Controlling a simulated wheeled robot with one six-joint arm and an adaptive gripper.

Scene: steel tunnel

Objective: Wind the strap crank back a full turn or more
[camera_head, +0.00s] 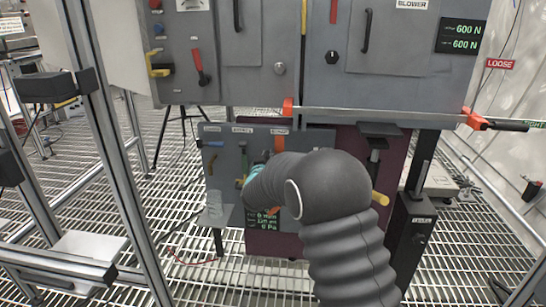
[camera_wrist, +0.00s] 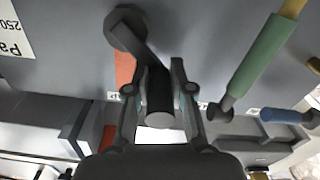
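In the wrist view a dark crank has a round hub (camera_wrist: 125,28), a slanting arm and a stubby cylindrical handle (camera_wrist: 160,106) facing me. My gripper (camera_wrist: 160,85) has one finger on each side of this handle, with no clear gap showing; it looks shut on it. An orange strip (camera_wrist: 124,66) shows on the grey panel behind the left finger. In the head view my arm hides the crank and most of my gripper, in front of the lower grey panel (camera_head: 220,150).
The wrist view shows a green-sleeved lever (camera_wrist: 258,62) and a blue handle (camera_wrist: 285,116) to the right. In the head view, a silver bar (camera_head: 380,115) with orange ends crosses above my arm. A metal frame post (camera_head: 108,140) stands left. Open grating (camera_head: 150,160) lies between.

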